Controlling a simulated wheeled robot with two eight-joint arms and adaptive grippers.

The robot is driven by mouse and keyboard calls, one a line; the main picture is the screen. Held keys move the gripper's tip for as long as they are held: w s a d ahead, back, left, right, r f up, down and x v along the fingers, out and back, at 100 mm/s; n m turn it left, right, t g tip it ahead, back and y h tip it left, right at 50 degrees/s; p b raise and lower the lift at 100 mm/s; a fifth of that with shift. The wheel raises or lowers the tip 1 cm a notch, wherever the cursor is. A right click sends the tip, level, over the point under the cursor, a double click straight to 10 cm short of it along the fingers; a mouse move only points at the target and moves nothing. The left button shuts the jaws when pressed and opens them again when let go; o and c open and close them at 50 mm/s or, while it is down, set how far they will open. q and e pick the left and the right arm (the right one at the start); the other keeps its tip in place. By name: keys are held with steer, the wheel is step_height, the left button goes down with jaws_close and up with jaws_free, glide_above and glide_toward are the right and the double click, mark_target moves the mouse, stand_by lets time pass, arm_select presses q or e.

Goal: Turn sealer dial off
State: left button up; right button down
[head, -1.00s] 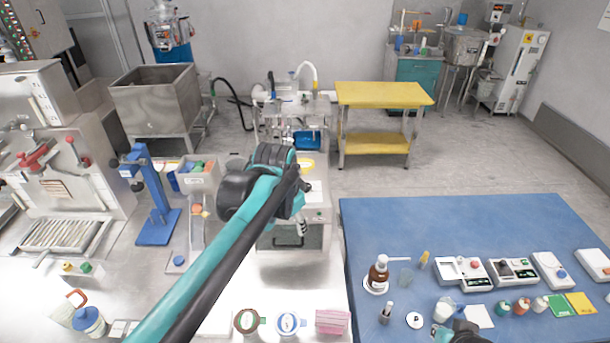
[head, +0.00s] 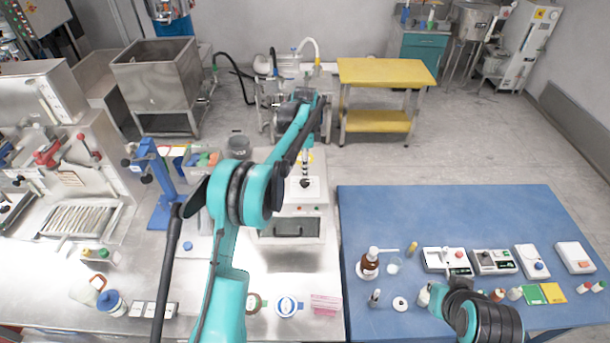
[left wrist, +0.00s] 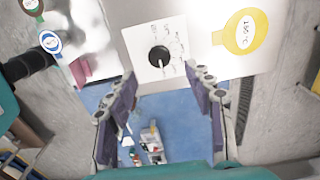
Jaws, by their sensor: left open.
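The sealer (head: 292,228) is a pale box machine at the middle of the head view. On its top is a white plate (head: 316,192) with a small black dial (head: 305,183). In the left wrist view the round black dial (left wrist: 159,56) sits on a marked white plate (left wrist: 146,35), with a pale pointer mark on it; its labels are too small to read. My left gripper (head: 305,164) points down above the dial. In the wrist view its fingers (left wrist: 160,78) are spread and empty, with the dial beyond them, seemingly not touching. My right gripper (head: 457,268) is small and partly hidden at the blue table.
A yellow disc tag marked 150°C (left wrist: 240,30) lies beside the dial plate. A blue press stand (head: 160,190) and bins (head: 205,160) stand left of the sealer. A blue table (head: 420,215) with bottles and small devices is at right; its back half is clear.

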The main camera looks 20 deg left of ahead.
mark_target(305, 181)
arm_select(q)
step_height(305, 181, down, 7)
steer(key=shift+s+r, duration=0.1)
steer(key=shift+r, duration=0.05)
steer(key=c, duration=1.2)
